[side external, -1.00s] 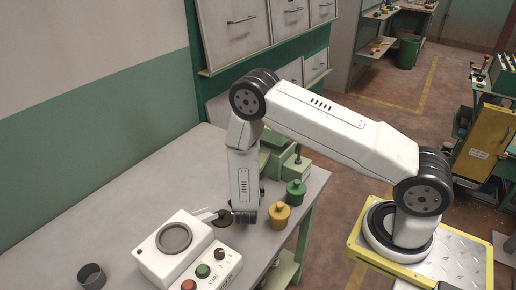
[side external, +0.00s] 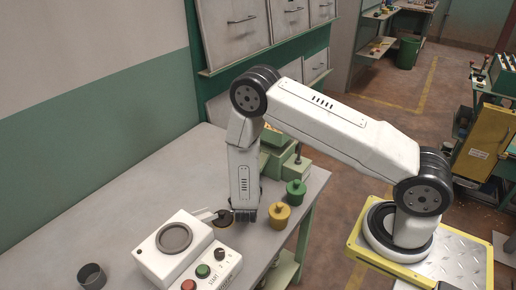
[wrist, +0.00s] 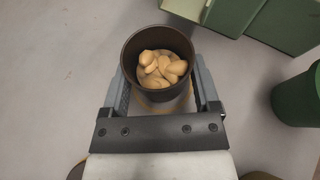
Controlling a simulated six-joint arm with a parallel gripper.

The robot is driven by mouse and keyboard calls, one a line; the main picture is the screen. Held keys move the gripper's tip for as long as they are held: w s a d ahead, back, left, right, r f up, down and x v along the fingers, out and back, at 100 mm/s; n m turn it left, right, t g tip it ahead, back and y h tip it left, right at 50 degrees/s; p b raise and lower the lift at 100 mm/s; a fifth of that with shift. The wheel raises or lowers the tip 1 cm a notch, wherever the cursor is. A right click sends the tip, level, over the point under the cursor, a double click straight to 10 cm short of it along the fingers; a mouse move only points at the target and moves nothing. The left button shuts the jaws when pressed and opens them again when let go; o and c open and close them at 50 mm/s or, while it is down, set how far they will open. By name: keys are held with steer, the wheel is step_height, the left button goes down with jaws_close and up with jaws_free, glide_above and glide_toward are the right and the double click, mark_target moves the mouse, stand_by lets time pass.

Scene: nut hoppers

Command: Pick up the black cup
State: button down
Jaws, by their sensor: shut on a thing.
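The black cup (wrist: 131,55) holds several tan nuts (wrist: 163,68) and sits upright between the two fingers of my gripper (wrist: 160,84) in the wrist view. The fingers press on its left and right sides. In the side external view the cup (side external: 224,221) is small and dark at my gripper (side external: 218,215), beside the white machine. A brownish round edge shows below the cup in the wrist view; I cannot tell how far the cup is above the table.
A white machine (side external: 156,260) with a round opening and a button box (side external: 210,268) stand close by. Yellow (side external: 280,217) and green (side external: 296,193) hoppers stand at the right, with green boxes behind my arm. Another dark cup (side external: 92,277) stands at the front left.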

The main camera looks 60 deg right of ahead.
step_height(320, 180, up, 9)
steer(key=shift+r, duration=0.15)
stand_by(0.5)
stand_by(0.6)
steer(key=w+a+r+n+t+y, duration=0.1)
steer(key=a+r+n+t+y, duration=0.1)
steer(key=r, duration=0.8)
steer(key=w+a+r+n+t+y, duration=0.2)
steer(key=a+r+n+y, duration=0.3)
steer(key=r, duration=0.5)
steer(key=shift+a+r+n+t, duration=0.2)
steer(key=shift+a+n+t, duration=0.3)
steer(key=shift+a+t, duration=0.45)
steer(key=shift+a+r, duration=0.1)
steer(key=shift+a, duration=0.05)
